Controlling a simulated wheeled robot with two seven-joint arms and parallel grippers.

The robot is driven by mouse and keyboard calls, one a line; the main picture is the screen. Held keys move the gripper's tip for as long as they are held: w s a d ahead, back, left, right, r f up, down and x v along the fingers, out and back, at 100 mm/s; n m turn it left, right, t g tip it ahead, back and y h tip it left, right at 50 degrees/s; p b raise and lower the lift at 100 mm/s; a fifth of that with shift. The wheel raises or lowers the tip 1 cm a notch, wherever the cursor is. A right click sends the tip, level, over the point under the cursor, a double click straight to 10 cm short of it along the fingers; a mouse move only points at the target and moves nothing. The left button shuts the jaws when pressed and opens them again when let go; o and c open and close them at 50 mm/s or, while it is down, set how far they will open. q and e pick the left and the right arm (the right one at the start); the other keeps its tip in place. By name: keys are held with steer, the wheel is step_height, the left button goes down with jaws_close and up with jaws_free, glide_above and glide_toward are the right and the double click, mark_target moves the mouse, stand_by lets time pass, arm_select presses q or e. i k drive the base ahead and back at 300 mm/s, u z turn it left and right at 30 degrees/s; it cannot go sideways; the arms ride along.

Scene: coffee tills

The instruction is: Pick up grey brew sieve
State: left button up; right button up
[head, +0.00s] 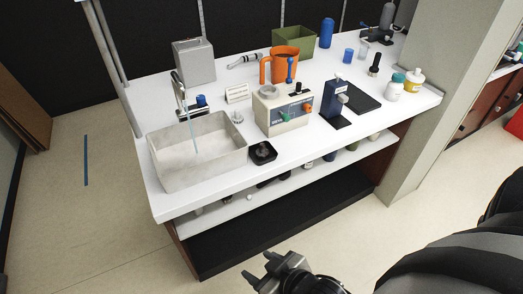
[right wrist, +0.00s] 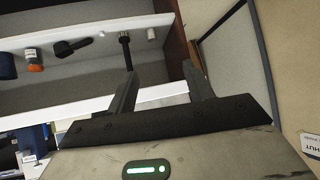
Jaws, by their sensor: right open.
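I cannot pick out the grey brew sieve for sure. A small silvery piece (head: 237,117) stands on the white counter (head: 205,101) right of the sink; it is too small to identify. Small items also lie on the shelf under the counter, among them a black handled item (right wrist: 72,46) and a dark rod-like item (right wrist: 125,42) in the right wrist view. My right gripper (head: 258,265) is open and empty, low in front of the counter. Its two fingers (right wrist: 160,75) point toward the shelf in the right wrist view. My left gripper is not in view.
A sink (head: 198,180) fills the counter's left end. A cream coffee machine (head: 282,123), orange jug (head: 285,67), blue grinder (head: 334,101) and black tray (head: 262,153) stand on the counter. The lower shelf (head: 320,168) is partly hidden beneath.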

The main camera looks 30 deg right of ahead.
mark_target(262, 153)
steer(key=z, duration=0.45)
steer(key=k, duration=0.6)
steer(key=z, duration=0.9)
steer(key=i, duration=0.8)
steer(key=u, duration=0.35)
